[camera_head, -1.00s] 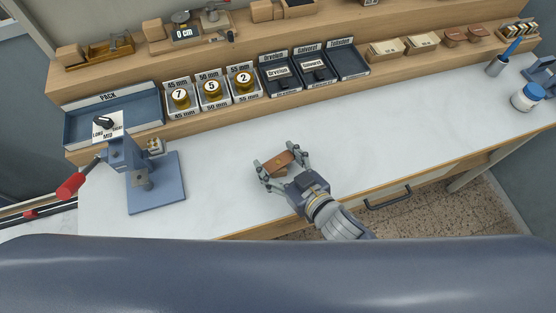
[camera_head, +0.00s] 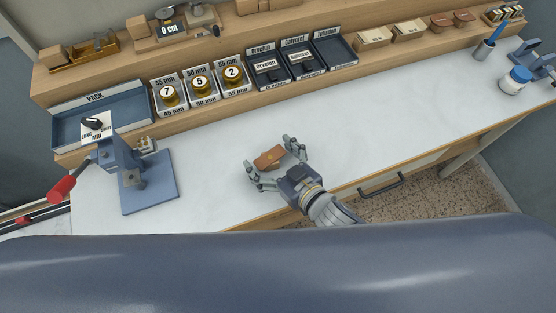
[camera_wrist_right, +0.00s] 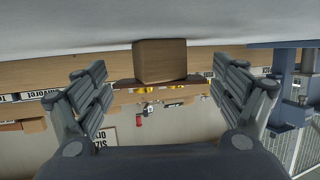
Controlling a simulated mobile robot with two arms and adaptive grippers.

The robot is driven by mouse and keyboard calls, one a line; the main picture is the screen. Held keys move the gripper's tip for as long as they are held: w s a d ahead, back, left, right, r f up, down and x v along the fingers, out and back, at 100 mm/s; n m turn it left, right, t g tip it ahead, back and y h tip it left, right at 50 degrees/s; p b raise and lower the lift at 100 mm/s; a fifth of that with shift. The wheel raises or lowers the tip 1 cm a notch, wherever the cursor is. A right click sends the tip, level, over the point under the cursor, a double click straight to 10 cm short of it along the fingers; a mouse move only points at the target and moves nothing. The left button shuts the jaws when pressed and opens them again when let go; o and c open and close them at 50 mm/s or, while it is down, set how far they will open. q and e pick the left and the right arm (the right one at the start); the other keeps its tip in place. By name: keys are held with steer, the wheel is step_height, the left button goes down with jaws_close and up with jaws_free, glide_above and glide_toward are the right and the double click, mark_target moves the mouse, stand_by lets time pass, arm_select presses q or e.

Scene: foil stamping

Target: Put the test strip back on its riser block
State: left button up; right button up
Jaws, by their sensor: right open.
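The test strip (camera_head: 269,157) is a brown leather-like piece with a small yellow mark, near the front of the white worktop. In the right wrist view, which is upside down, the strip (camera_wrist_right: 124,84) is a thin dark brown edge lying against the top face of a plain wooden riser block (camera_wrist_right: 160,60). The block stands on the worktop and is mostly hidden under the strip in the head view. My right gripper (camera_head: 271,154) is open, with one finger on each side of the strip and block. In the wrist view both fingers (camera_wrist_right: 160,90) stand clear of them. My left gripper is not in view.
A blue press (camera_head: 148,182) with a red-tipped lever stands at the left. Behind are a PACK tray (camera_head: 70,133), numbered brass rolls (camera_head: 200,84) and labelled dark trays (camera_head: 302,66). A white jar (camera_head: 514,82) stands far right. Worktop around the gripper is clear.

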steer(key=b+v, duration=0.2)
steer(key=v, duration=0.8)
steer(key=shift+s+d+r, duration=0.15)
steer(key=shift+s+d, duration=0.1)
steer(key=shift+s+d+r, duration=0.3)
steer(key=shift+s+d, duration=0.05)
steer(key=shift+s, duration=0.1)
